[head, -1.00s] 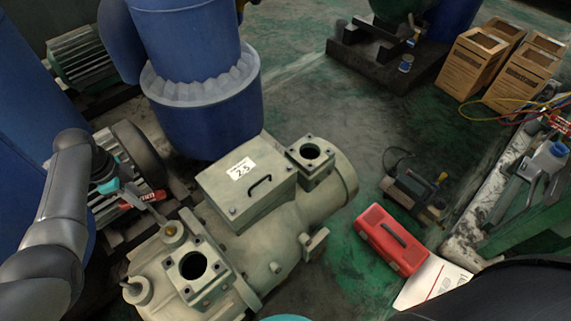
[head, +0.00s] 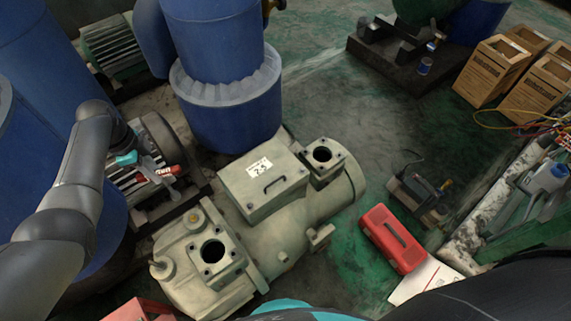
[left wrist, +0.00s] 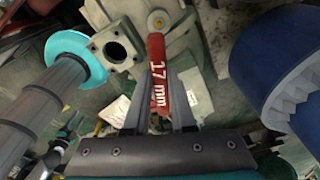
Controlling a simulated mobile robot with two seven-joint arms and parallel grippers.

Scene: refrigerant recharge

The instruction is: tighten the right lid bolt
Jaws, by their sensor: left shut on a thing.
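The pale grey-green compressor (head: 270,228) lies in the middle of the head view. Its box-shaped lid (head: 256,192) carries a black handle and a white label. A small bolt (head: 303,172) shows at the lid's right front corner, and another bolt (head: 250,206) at the left front corner. My left gripper (head: 150,170) is left of the lid, apart from it. It is shut on the red handle of a wrench (head: 165,171). In the left wrist view the wrench (left wrist: 157,75) reads "17 mm" and points away between the fingers. My right gripper is out of view.
A blue cylinder (head: 228,112) stands behind the compressor, and a motor (head: 157,150) sits left of it. A red case (head: 393,239) and a small black device (head: 418,196) lie on the floor to the right. Cardboard boxes (head: 492,72) stand at the back right. Open floor lies between.

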